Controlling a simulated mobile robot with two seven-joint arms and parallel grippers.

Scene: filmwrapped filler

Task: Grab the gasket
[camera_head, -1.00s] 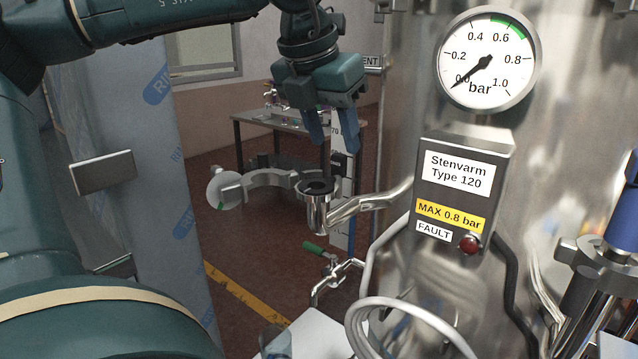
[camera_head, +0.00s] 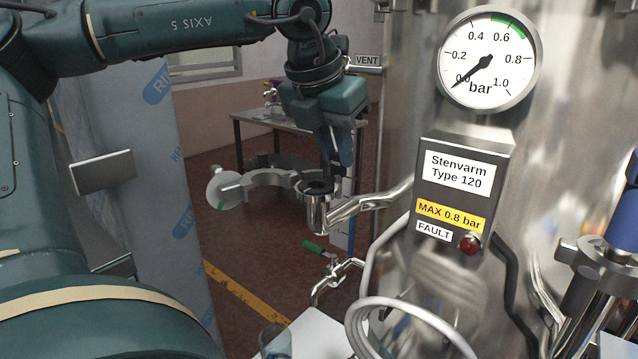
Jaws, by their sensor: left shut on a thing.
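The gasket (camera_head: 313,188) is a small dark ring at the open top of a steel pipe end (camera_head: 317,214), in the middle of the head view. My left gripper (camera_head: 335,184) reaches down from above, its blue fingers close together at the right side of the ring. It is shut on the gasket's rim, which still sits at the pipe mouth. The fingertips partly hide that edge. My right gripper does not show.
An open clamp (camera_head: 262,179) hangs left of the pipe end. A steel tank with a pressure gauge (camera_head: 488,58) and a label box (camera_head: 462,190) fills the right. A green-handled valve (camera_head: 315,248) sits below. A table (camera_head: 270,122) stands behind.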

